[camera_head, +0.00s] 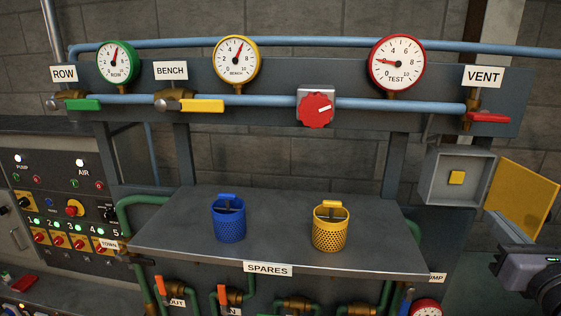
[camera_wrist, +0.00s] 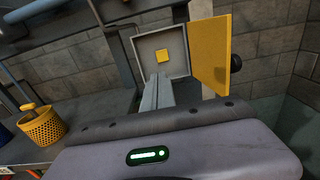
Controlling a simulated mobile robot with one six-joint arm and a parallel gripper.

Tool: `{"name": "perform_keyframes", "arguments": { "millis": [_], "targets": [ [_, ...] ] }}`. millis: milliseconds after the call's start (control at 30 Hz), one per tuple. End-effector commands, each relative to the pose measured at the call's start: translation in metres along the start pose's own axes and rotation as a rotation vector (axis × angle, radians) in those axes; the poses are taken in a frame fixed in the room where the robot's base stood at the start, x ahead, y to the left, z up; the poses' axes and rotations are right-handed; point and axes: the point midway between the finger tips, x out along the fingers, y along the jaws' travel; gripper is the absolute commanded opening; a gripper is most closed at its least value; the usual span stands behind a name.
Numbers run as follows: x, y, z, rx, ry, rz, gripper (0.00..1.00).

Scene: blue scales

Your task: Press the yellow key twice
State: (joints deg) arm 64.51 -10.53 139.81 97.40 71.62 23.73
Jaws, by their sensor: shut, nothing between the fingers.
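The box's yellow door (camera_head: 521,197) stands open to the right. In the wrist view the key (camera_wrist: 163,55) sits in the middle of the box's back, ahead of my fingers. My gripper (camera_wrist: 157,76) is shut and empty, its fingers pointing at the box below the key; I cannot tell the gap to it. In the head view my gripper body shows at the lower right edge, below the door.
A bench (camera_head: 270,200) labelled SPARES holds a blue basket (camera_head: 229,221) and a yellow basket (camera_head: 329,235), left of the box. Above the box is a red VENT lever (camera_head: 488,118). The open door bounds the right side. A control panel (camera_head: 50,200) stands at the far left.

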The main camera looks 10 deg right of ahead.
Motion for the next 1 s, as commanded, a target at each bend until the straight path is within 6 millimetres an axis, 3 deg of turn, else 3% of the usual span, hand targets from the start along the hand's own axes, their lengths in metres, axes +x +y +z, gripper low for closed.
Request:
{"name": "perform_keyframes", "arguments": {
  "millis": [167,600,800,1000],
  "targets": [
    [0.022,0.001,0.001,0.001,0.001,0.005,0.00],
    [0.115,0.001,0.001,-0.001,0.003,0.003,0.00],
    [0.136,0.000,0.000,-0.001,0.002,0.001,0.00],
    [0.140,0.001,-0.001,-0.002,0.002,0.001,0.00]
  ]
}}
